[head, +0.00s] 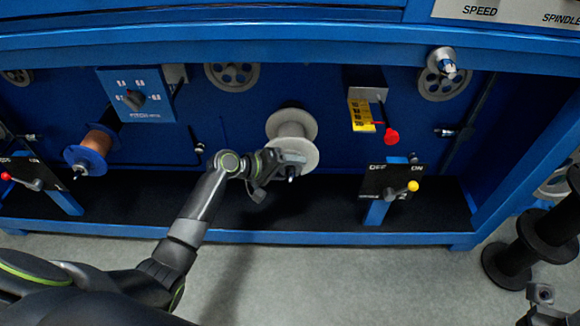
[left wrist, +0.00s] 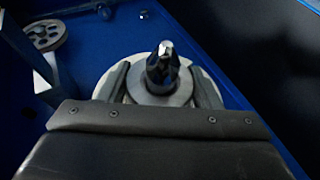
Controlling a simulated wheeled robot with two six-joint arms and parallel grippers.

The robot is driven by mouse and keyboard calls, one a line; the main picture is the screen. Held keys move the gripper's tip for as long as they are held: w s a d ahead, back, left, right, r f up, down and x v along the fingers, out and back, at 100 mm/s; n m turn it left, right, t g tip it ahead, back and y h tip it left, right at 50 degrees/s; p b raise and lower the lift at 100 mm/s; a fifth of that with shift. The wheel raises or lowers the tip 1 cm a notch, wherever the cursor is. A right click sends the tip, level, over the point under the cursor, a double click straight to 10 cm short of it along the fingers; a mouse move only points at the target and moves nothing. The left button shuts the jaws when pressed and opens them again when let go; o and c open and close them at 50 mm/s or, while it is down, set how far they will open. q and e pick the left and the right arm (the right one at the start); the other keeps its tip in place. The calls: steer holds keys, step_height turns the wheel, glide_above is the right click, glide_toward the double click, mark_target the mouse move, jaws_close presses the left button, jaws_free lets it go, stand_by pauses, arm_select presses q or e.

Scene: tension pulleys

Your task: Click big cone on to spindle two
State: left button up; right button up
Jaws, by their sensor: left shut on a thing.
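A pale grey, wide-flanged spool (head: 289,128) sits on a spindle (head: 291,178) at the middle of the blue machine. My left gripper (head: 280,164) is at the spool's front face. In the left wrist view its fingers (left wrist: 162,82) are on either side of a grey round cone-like piece (left wrist: 164,95), shut on it. The spindle's shiny metal tip (left wrist: 164,50) sticks out through the piece's centre. I cannot tell how far it is seated. A dark grip-like part at the lower right edge (head: 541,294) may be my right gripper; its fingers cannot be made out.
A copper-wound spool (head: 96,143) is at the left. A lever box with yellow knob (head: 413,186) and a yellow scale with red knob (head: 391,136) stand to the right. The front grey floor is clear.

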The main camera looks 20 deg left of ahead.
arm_select(q)
steer(key=shift+w, duration=0.15)
steer(key=shift+w+a, duration=0.15)
steer(key=shift+w, duration=0.3)
stand_by(0.7)
steer(key=o, duration=1.4)
steer(key=shift+c, duration=0.2)
steer(key=shift+s+a+r+p, duration=0.15)
steer(key=shift+a+r+p, duration=0.1)
steer(key=shift+a+r, duration=0.25)
steer(key=shift+s+a+r+p, duration=0.15)
steer(key=shift+a+r+p, duration=0.1)
steer(key=shift+a, duration=0.4)
steer(key=s+a+r+p, duration=0.1)
steer(key=a+r+p, duration=0.1)
steer(key=a, duration=0.3)
steer(key=shift+s+r, duration=0.25)
steer(key=shift+r, duration=0.2)
